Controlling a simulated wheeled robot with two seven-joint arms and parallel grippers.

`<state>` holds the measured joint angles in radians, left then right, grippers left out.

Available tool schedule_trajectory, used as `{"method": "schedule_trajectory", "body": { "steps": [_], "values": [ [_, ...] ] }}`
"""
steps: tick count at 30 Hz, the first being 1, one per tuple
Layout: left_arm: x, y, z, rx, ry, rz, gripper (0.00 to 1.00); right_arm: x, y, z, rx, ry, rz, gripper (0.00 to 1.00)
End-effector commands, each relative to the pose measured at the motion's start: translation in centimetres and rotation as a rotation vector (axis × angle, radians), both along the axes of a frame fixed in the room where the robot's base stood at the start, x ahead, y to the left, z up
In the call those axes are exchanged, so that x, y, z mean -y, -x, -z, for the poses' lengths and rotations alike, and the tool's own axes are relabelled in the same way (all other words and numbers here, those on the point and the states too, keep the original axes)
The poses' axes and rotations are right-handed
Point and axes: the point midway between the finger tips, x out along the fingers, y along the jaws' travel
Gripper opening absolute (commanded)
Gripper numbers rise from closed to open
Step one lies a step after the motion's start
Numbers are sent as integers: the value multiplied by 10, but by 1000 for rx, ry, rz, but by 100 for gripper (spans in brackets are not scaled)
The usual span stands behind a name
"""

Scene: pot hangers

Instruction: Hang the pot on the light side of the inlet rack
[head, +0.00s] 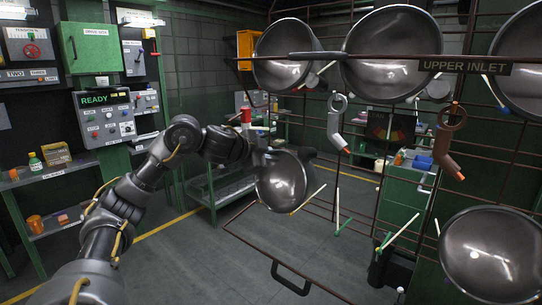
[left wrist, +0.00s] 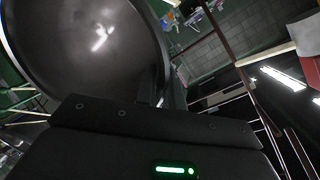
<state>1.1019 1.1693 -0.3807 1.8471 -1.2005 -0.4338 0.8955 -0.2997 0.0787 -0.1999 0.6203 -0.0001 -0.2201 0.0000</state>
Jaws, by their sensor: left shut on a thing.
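The dark metal pot (head: 282,183) hangs in the air at the centre of the head view, its round bowl facing me. My left gripper (head: 277,154) is shut on its upper edge; the fingertips are partly hidden. In the left wrist view the pot (left wrist: 85,45) fills the upper left, close beyond my gripper (left wrist: 165,105). The inlet rack, labelled "UPPER INLET" (head: 464,67), stands at the right with reddish bars. A light grey hanger (head: 336,122) hangs at its left part, and a brown hanger (head: 446,140) farther right. My right gripper is not in view.
Several bowls hang on the rack, such as an upper-left bowl (head: 283,70), an upper-middle bowl (head: 392,55) and a lower-right bowl (head: 488,255). Thin light and green-tipped rods stick out near the rack. A low frame with a black handle (head: 289,279) lies below the pot.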

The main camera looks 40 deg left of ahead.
Motion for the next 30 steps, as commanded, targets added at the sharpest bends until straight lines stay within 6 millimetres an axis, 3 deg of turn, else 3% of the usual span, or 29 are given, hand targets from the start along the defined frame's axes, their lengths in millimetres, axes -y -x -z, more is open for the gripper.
{"method": "schedule_trajectory", "body": {
  "steps": [2,3,9,20,30],
  "values": [
    [0,0,0,5,2,-1,0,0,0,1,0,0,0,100],
    [0,0,0,5,2,-1,12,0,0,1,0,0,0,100],
    [0,0,0,3,1,0,35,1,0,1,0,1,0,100],
    [-1,8,-1,0,-2,1,35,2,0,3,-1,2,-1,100],
    [-6,67,-25,5,-3,-1,35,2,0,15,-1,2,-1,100]
  ]
}}
